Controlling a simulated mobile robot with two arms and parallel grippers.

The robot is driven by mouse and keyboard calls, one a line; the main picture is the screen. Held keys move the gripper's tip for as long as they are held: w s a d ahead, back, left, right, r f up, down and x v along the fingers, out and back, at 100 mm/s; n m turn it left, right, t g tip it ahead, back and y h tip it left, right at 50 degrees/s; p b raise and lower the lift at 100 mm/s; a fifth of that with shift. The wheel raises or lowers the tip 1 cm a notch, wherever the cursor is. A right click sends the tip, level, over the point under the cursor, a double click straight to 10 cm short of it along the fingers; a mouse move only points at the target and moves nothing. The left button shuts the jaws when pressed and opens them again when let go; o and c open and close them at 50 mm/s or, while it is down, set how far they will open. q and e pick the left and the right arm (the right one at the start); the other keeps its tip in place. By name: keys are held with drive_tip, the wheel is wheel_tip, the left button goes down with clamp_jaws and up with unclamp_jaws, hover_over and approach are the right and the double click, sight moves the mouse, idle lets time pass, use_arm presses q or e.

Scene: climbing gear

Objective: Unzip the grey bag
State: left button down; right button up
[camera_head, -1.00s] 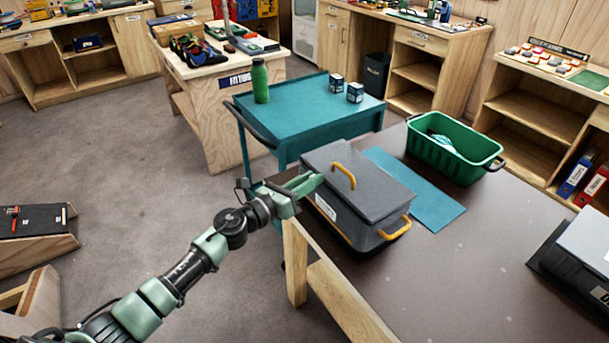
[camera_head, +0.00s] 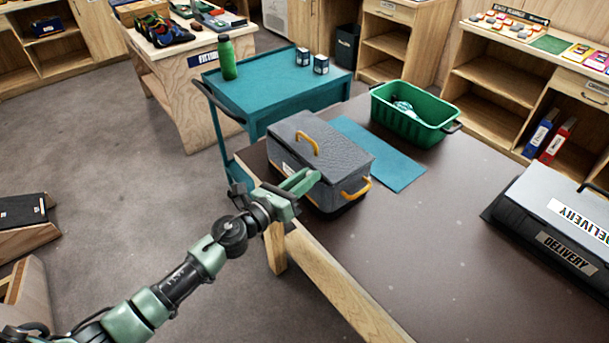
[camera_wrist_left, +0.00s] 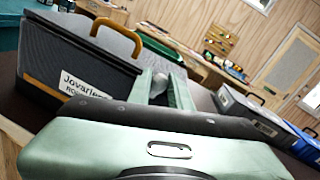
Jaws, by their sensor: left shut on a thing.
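The grey bag (camera_head: 325,145) is a boxy dark grey case with yellow handles. It sits upright on the brown table (camera_head: 420,240) near its left edge, and its top looks closed. There my left gripper (camera_wrist_left: 165,82) is shut on a small grey rounded piece (camera_wrist_left: 159,84), perhaps the zip pull, largely hidden by the fingers. My right gripper is out of view.
A teal mat (camera_head: 385,155) lies behind the bag, with a green basket (camera_head: 415,120) beyond. A black delivery case (camera_head: 555,220) stands at the right. A teal cart (camera_head: 265,95) with a green bottle (camera_head: 227,58) is behind left. The table's front middle is clear.

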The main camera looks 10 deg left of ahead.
use_arm(q)
drive_tip(key=c, duration=1.5)
unclamp_jaws()
drive_tip(key=shift+o, duration=0.9)
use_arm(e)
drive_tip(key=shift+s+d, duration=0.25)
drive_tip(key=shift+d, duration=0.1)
use_arm(q)
drive_tip(key=b+v, duration=0.2)
drive_tip(key=v, duration=0.5)
drive_tip(key=shift+s+a, duration=0.2)
drive_tip(key=shift+s, duration=0.15)
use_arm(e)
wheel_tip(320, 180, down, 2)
use_arm(q)
drive_tip(key=shift+f, duration=0.1)
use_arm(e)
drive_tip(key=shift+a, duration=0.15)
